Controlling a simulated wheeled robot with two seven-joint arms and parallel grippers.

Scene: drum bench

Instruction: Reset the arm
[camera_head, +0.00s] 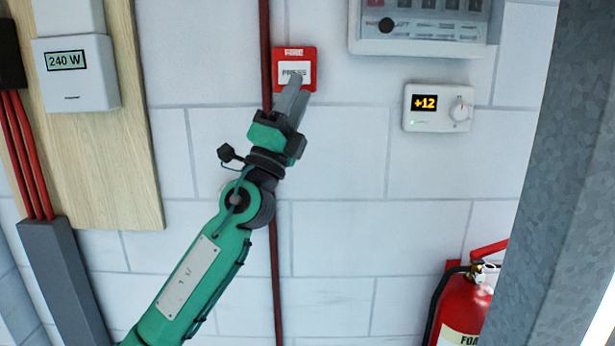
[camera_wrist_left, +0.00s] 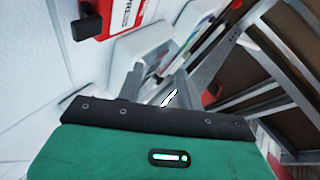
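My left arm comes in from the lower left in the head view, green with dark joints, and reaches up the wall. My left gripper (camera_head: 298,88) has its grey fingers in front of the lower part of a red fire call point (camera_head: 308,54) marked "FIRE" and "PRESS". Whether they touch it I cannot tell. In the left wrist view the two fingers (camera_wrist_left: 157,82) stand apart with nothing held between them. The red call point (camera_wrist_left: 88,25) shows there at the upper left, off to the side of the fingers. My right gripper is not in view.
A thermostat (camera_head: 437,108) reading +12 and a grey-white panel (camera_head: 420,45) are on the wall to the right. A 240 W meter (camera_head: 75,80) is on a wooden board (camera_head: 135,150) at left. A red extinguisher (camera_head: 462,305) and a grey metal post (camera_head: 565,180) stand at right.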

